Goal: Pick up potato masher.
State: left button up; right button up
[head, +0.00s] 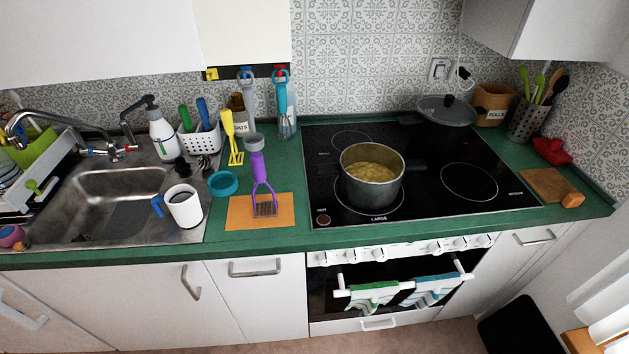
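A potato masher (261,183) with a purple handle and forked neck is in the middle of the head view, on the green counter left of the hob. Its grey slotted metal head (265,209) is over an orange mat (238,215) near the counter's front. The handle points towards the wall; I cannot tell whether it lies flat or stands tilted. Neither of my grippers is in view, and nothing touches the masher.
A pot of yellow food (371,190) stands on the black hob (440,203). The sink is at left.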

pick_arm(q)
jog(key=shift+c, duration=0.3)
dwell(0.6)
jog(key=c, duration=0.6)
